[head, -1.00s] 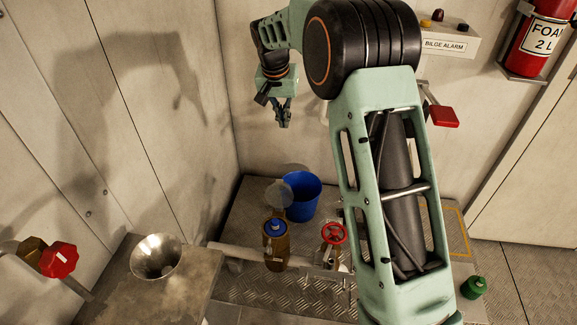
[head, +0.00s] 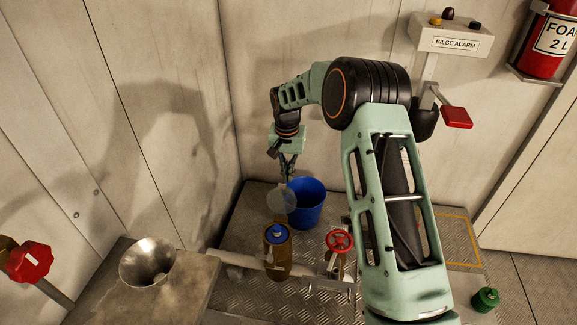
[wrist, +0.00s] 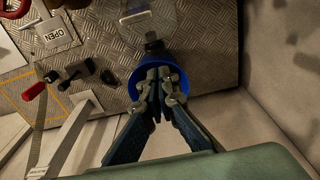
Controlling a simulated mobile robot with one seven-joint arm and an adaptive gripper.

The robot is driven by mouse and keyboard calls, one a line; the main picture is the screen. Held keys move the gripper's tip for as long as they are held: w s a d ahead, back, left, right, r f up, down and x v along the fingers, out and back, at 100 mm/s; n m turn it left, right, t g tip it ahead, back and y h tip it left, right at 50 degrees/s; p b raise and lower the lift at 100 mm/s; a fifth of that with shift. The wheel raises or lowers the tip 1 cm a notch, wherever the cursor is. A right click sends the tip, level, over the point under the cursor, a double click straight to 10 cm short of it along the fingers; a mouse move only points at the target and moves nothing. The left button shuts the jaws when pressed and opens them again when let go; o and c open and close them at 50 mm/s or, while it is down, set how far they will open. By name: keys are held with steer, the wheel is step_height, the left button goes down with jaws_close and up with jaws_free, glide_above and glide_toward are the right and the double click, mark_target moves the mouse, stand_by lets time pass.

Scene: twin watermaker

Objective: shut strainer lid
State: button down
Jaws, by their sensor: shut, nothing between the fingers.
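The strainer (head: 277,258) is a bronze-brown cylinder with a blue top showing in its mouth, standing on the pipe. Its clear round lid (head: 282,201) is open, tilted up behind the body. In the wrist view the lid (wrist: 160,18) shows faintly at the top edge. My gripper (head: 287,178) points down just above and behind the lid, in front of the wall. In the wrist view my gripper's fingertips (wrist: 158,76) are together and empty, over the blue bucket. I cannot tell whether they touch the lid.
The blue bucket (head: 307,203) stands right behind the lid. A red handwheel valve (head: 339,241) is to the right of the strainer. A metal funnel (head: 148,262) sits on the left bench. A bilge alarm box (head: 452,37) and a red lever are at right.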

steer(key=shift+s+a+r, duration=0.15)
steer(key=shift+s+r, duration=0.1)
steer(key=shift+s, duration=0.45)
steer(key=shift+s+a+r, duration=0.1)
steer(key=shift+s+r, duration=0.15)
steer(key=shift+s, duration=0.4)
steer(key=shift+b, duration=0.5)
